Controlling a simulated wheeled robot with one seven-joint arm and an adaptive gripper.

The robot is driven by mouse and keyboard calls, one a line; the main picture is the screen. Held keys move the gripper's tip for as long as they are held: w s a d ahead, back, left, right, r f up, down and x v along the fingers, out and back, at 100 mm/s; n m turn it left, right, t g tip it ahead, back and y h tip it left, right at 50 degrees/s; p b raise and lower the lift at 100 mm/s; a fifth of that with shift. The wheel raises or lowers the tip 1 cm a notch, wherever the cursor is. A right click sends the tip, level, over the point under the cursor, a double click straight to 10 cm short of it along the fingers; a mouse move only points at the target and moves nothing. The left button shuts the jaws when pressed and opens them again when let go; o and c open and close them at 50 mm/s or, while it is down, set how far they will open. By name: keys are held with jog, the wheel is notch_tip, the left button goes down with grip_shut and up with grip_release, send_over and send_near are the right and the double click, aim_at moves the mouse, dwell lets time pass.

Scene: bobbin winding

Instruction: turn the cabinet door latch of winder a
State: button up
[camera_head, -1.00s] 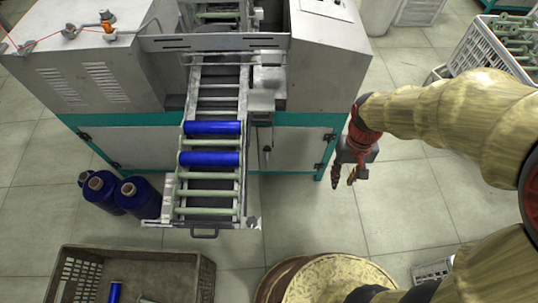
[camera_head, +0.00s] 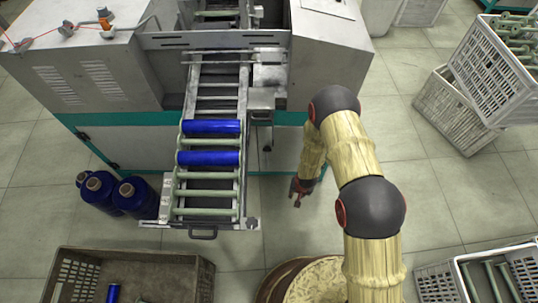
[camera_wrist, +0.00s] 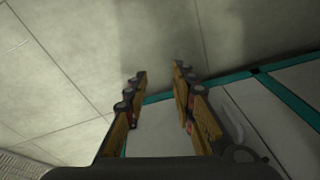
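Winder a, as I take it, is the grey machine (camera_head: 335,50) with a teal-framed lower cabinet. The pale front door (camera_head: 278,148) shows right of the conveyor in the head view. My arm covers the door's right end, and no latch is clear there. My gripper (camera_head: 298,200) hangs in front of that door, pointing down. In the wrist view my gripper (camera_wrist: 160,72) is open, with nothing between the fingers. Pale cabinet panels (camera_wrist: 155,125) with teal edges lie beyond the fingers. A small dark fitting (camera_wrist: 256,71) sits on the teal edge; I cannot tell if it is the latch.
The roller conveyor (camera_head: 208,183) with blue bobbins juts out left of my gripper. Blue yarn cones (camera_head: 135,197) stand beside it. Crates stand at front left (camera_head: 200,278), front right (camera_head: 440,280) and back right (camera_head: 460,110).

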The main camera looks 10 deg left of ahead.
jog(key=a+f+m+t+y, duration=0.2)
jog(key=a+f, duration=0.1)
jog(key=f, duration=0.9)
jog(key=m+t+y, duration=0.7)
jog(key=m+t, duration=0.2)
jog(key=t, duration=0.2)
send_near(267, 149)
jog(key=b+x, duration=0.3)
jog(key=x, duration=0.4)
jog(key=shift+f, duration=0.3)
jog(key=shift+w+a, duration=0.1)
jog(key=shift+w, duration=0.05)
jog(key=shift+c, duration=1.3)
jog(key=c, duration=0.4)
